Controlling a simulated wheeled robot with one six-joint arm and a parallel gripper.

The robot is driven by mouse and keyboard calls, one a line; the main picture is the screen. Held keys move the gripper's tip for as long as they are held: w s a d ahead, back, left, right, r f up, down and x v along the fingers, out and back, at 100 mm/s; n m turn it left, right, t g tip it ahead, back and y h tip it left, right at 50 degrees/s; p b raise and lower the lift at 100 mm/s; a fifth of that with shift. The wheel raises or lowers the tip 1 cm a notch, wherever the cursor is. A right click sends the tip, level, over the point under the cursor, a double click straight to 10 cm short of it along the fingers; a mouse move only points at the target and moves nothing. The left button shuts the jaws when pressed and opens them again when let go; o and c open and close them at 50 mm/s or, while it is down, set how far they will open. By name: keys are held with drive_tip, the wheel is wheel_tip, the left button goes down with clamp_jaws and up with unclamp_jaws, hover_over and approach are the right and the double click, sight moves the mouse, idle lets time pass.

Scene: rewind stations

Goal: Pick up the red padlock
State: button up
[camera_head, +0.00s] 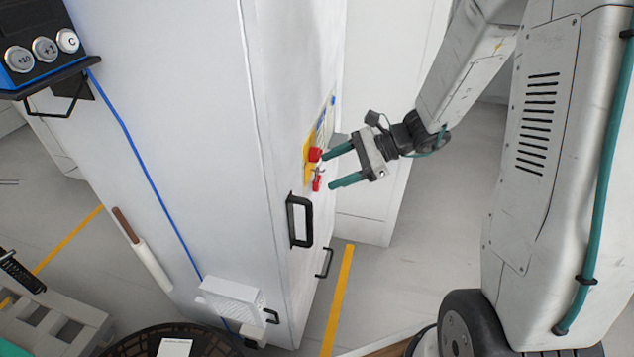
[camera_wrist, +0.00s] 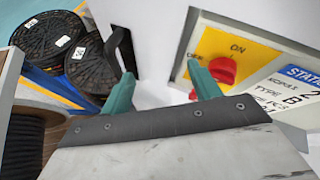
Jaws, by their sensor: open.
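The red padlock (camera_head: 317,184) hangs on the side of the white cabinet, just below a red rotary knob (camera_head: 315,154) on a yellow plate. In the wrist view the knob (camera_wrist: 224,70) shows clearly beside the right finger. Only a small red bit (camera_wrist: 193,95), perhaps the padlock, shows by that finger; the rest is hidden. My gripper (camera_head: 328,170) is open, with teal fingers pointing at the cabinet face near the knob and padlock. I cannot tell whether a finger touches the knob or padlock.
The white cabinet (camera_head: 180,120) has a black handle (camera_head: 300,222) below the padlock. A yellow plate (camera_wrist: 215,45) marked ON and a blue-white label (camera_wrist: 290,88) surround the knob. Black reels (camera_wrist: 52,42) lie at left in the wrist view. Floor right of the cabinet is clear.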

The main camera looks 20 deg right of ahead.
sight(320, 183)
drive_tip(key=w+d+f+m+t, duration=0.45)
drive_tip(key=d+f+m, duration=0.2)
drive_tip(key=f, duration=0.25)
drive_tip(key=shift+m+g+h, duration=0.25)
drive_tip(key=shift+h, duration=0.15)
drive_tip(key=x, duration=0.9)
drive_tip(key=shift+w+d, duration=0.15)
drive_tip(key=shift+d, duration=0.05)
drive_tip(key=c, duration=1.1)
